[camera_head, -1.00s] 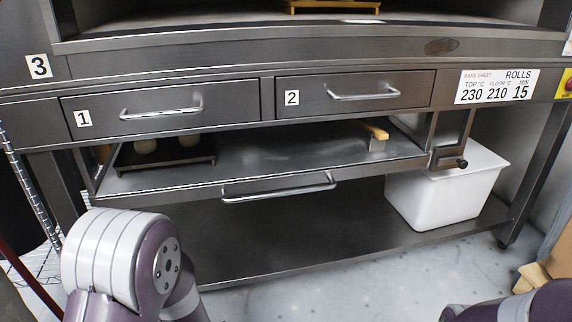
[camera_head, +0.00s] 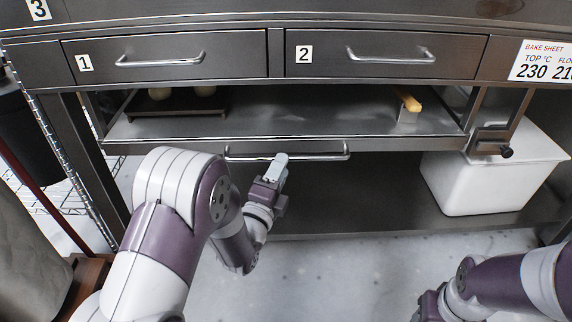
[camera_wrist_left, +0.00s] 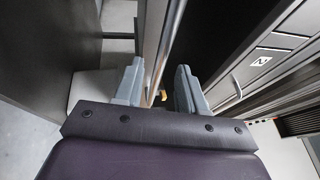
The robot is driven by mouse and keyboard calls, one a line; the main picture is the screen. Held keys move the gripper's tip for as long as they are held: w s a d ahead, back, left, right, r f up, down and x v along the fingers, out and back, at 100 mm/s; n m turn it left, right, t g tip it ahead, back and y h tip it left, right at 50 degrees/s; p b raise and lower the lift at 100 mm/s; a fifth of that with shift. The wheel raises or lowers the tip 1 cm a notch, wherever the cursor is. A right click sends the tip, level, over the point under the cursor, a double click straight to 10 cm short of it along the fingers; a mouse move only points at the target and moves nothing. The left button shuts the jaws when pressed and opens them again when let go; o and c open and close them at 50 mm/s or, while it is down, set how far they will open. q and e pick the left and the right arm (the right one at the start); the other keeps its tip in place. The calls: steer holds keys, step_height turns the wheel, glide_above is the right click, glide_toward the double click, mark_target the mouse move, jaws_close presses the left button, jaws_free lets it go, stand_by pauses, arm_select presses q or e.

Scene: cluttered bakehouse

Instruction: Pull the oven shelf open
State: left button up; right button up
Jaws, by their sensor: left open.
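The oven shelf (camera_head: 290,118) is a flat steel sliding shelf under drawers 1 and 2, with a bar handle (camera_head: 325,155) on its front edge. My left gripper (camera_head: 277,165) is at the middle of this handle in the head view and hides part of it. In the left wrist view the left gripper (camera_wrist_left: 157,85) is open, and the handle bar (camera_wrist_left: 168,40) runs lengthwise through the gap between its fingers. I cannot tell whether a finger touches it. My right gripper (camera_head: 428,306) is low at the right, its fingers not clear.
On the shelf are a dark tray (camera_head: 150,108) with pale round pieces and a yellow-handled tool (camera_head: 408,104). Drawer 1 (camera_head: 230,50) and drawer 2 (camera_head: 390,68) are shut above. A white bin (camera_head: 485,185) stands on the lower shelf at right. Floor ahead is clear.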

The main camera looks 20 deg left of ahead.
arm_select(q)
steer(key=shift+b+x, duration=0.45)
steer(key=shift+x, duration=1.55)
jaws_close()
